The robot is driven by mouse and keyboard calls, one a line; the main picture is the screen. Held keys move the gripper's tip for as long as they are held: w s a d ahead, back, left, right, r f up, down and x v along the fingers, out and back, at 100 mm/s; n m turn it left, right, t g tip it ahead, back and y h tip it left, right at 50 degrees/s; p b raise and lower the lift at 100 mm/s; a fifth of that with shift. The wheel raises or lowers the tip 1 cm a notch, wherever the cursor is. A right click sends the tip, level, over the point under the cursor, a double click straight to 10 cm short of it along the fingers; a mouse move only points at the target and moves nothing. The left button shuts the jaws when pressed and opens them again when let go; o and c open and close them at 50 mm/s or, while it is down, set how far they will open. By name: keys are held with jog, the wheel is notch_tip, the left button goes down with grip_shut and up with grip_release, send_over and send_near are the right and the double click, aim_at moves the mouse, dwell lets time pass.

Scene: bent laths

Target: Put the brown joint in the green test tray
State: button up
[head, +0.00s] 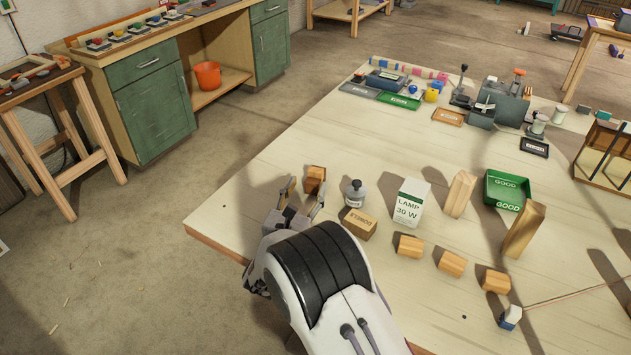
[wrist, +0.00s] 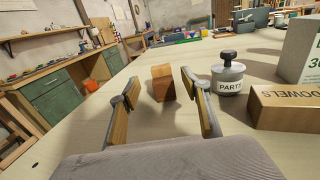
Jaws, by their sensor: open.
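The brown joint (head: 315,177) is a small reddish-brown wooden block near the table's left edge. In the wrist view the block (wrist: 162,82) appears between the fingertips, slightly beyond them, with gaps on both sides. My gripper (head: 303,192) is open and empty, low over the table, facing the block; its two fingers also show in the wrist view (wrist: 158,84). A green open tray marked GOOD (head: 493,205) stands at the right. A flat green tray (head: 399,101) lies at the back; its label is too small to read, so I cannot tell which is the test tray.
A PARTS jar (head: 355,193), a DOWELS box (head: 359,226) and a LAMP carton (head: 409,203) stand right of the block. Several pale wooden pieces (head: 452,263) stand or lie farther right. The table's middle back (head: 370,140) is clear.

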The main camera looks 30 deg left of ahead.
aim_at(315, 169)
jog(key=shift+w, duration=0.15)
jog(key=shift+x, duration=1.2)
jog(key=shift+w, duration=0.1)
jog(key=shift+x, duration=2.5)
jog(key=shift+r, duration=0.1)
jog(key=c, duration=1.3)
jog(key=shift+r, duration=0.1)
jog(key=shift+c, duration=0.2)
jog(key=shift+r, duration=4.9)
